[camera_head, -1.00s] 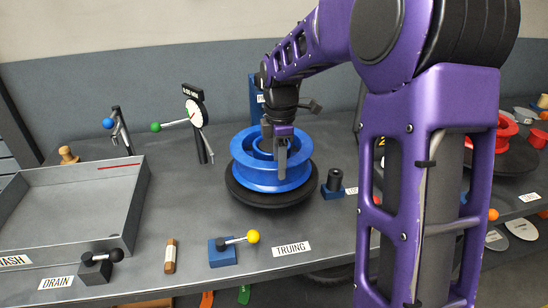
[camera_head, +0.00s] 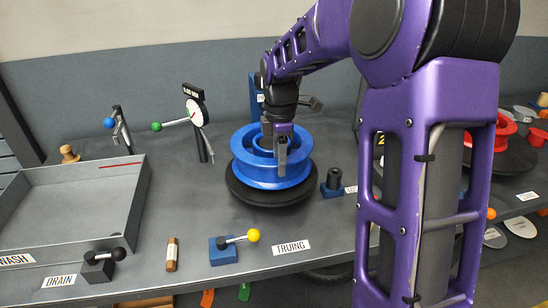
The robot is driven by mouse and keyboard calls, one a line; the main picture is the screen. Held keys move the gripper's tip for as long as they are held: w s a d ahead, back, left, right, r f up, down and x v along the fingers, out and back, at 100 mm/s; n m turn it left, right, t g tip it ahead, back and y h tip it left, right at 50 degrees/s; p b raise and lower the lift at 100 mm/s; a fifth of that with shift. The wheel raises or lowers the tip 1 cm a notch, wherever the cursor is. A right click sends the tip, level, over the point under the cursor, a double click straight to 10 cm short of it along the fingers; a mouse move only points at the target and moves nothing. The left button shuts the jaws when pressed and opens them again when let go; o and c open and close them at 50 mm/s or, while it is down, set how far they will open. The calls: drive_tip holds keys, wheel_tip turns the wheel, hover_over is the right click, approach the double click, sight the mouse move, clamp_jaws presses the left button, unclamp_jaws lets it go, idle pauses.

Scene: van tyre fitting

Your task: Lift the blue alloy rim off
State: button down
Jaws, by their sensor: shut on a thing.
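The blue alloy rim (camera_head: 256,181) sits at the middle of the bench, over a round black turntable (camera_head: 262,200). I cannot tell whether it touches the turntable or is slightly above it. My gripper (camera_head: 280,165) points down over the rim's front right side, its fingers at the rim wall. It is shut on the rim. The far finger and part of the rim's inside are hidden by my gripper.
A yellow-knobbed lever (camera_head: 252,236) stands in front, by the TRUING label (camera_head: 291,247). A dial gauge with a green-knobbed arm (camera_head: 194,113) stands behind left. A grey wash tray (camera_head: 90,180) lies left. A black cylinder on a blue base (camera_head: 334,180) is close right.

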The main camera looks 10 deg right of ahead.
drive_tip(key=shift+r+p, duration=2.1)
drive_tip(key=shift+p, duration=0.55)
idle(1.3)
idle(0.4)
drive_tip(key=s, duration=1)
idle(1.3)
idle(0.3)
